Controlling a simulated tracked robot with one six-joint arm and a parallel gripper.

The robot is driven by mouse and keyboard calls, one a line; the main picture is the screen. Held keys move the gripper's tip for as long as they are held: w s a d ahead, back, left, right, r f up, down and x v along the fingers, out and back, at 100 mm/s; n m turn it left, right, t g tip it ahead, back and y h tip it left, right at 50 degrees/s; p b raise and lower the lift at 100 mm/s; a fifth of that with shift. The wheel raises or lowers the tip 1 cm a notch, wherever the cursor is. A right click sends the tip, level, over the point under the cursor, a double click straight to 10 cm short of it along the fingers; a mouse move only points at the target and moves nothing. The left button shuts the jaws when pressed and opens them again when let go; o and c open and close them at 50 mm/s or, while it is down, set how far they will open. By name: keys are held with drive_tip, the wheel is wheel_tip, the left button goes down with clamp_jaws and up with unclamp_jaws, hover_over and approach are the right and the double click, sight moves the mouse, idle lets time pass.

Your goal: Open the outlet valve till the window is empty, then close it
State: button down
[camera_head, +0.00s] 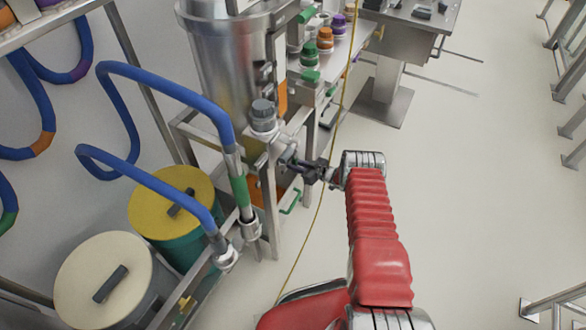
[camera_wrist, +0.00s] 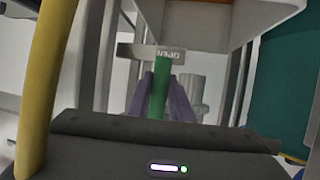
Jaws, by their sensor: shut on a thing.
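In the wrist view a green valve handle (camera_wrist: 160,85) stands upright between the two fingers of my gripper (camera_wrist: 160,100), which is shut on it. In the head view my gripper (camera_head: 300,167) reaches left to the pipework under the steel vessel (camera_head: 222,60). The handle there is hidden by the gripper or too small to tell. I cannot make out the window or its level in either view.
Blue hoses (camera_head: 165,87) loop at the left above a yellow-lidded drum (camera_head: 150,212) and a cream-lidded drum (camera_head: 92,290). A metal frame (camera_head: 312,140) stands close to my gripper. A yellow hose (camera_wrist: 42,85) runs along the wrist view's left.

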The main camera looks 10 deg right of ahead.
drive_tip(key=shift+w+r, duration=0.35)
drive_tip(key=shift+w, duration=0.05)
drive_tip(key=c, duration=1.9)
unclamp_jaws()
drive_tip(key=shift+c, duration=0.2)
drive_tip(key=o, duration=0.4)
drive_tip(key=shift+s+a+f, duration=0.1)
drive_tip(key=shift+s+f, duration=0.1)
drive_tip(key=shift+c, duration=0.2)
drive_tip(key=shift+s, duration=0.1)
drive_tip(key=shift+s+d+r, duration=0.1)
drive_tip(key=shift+s+d, duration=0.1)
drive_tip(key=v, duration=1.3)
